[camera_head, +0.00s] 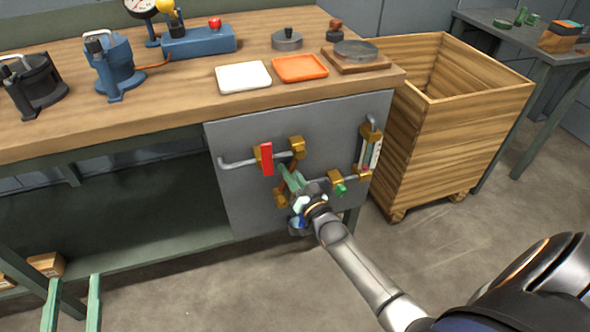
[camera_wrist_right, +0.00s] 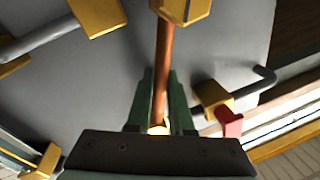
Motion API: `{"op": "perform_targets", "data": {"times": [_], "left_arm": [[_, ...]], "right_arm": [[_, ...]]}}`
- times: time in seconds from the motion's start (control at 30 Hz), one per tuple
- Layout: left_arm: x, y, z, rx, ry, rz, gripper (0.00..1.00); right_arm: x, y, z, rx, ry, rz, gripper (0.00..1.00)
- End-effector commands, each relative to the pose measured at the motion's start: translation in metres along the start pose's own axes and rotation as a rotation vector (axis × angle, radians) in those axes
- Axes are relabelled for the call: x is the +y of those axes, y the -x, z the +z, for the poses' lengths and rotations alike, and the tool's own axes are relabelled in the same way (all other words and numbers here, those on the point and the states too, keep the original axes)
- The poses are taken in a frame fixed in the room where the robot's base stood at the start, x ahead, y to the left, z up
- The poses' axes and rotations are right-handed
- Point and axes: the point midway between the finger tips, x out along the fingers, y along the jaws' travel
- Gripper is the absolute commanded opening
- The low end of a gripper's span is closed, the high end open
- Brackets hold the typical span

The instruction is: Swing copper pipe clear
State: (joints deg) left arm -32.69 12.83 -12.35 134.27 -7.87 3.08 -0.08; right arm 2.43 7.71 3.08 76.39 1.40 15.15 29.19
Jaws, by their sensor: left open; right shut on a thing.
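The copper pipe (camera_head: 291,164) is a short brown tube on the grey panel (camera_head: 235,200) under the bench top. It runs between an upper brass fitting (camera_head: 297,146) and a lower brass fitting (camera_head: 281,198). My right gripper (camera_wrist_right: 161,105) is shut on the copper pipe (camera_wrist_right: 163,60), with a green finger on each side. In the head view the right gripper (camera_head: 290,178) partly covers the pipe. In the wrist view one pipe end meets a brass fitting (camera_wrist_right: 181,10); I cannot tell whether it is joined. My left gripper is out of view.
A red lever (camera_head: 266,159) sits on the panel left of the pipe. A gauge glass (camera_head: 374,153) and a green-handled valve (camera_head: 338,186) are to the right. A wooden crate (camera_head: 455,130) stands right of the bench. White (camera_head: 243,77) and orange (camera_head: 300,68) trays lie on top.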

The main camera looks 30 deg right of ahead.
Motion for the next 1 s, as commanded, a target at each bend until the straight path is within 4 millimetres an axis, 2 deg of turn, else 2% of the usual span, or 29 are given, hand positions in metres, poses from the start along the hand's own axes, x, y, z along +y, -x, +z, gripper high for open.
{"op": "perform_targets", "data": {"times": [0.2,0.43,0.7,1.0], "left_arm": [[0.003,0.003,0.025,-0.104,0.030,0.000,0.50],[0.005,0.007,0.044,-0.183,0.053,0.001,0.50],[0.007,0.011,0.056,-0.233,0.066,0.002,0.50],[0.008,0.011,0.059,-0.245,0.070,0.003,0.50]], "right_arm": [[-0.015,-0.002,-0.001,0.034,-0.190,-0.001,0.00],[-0.025,-0.004,-0.003,0.065,-0.344,-0.001,0.00],[-0.031,-0.006,-0.006,0.086,-0.446,-0.002,0.00],[-0.033,-0.006,-0.007,0.091,-0.476,-0.003,0.00]]}}
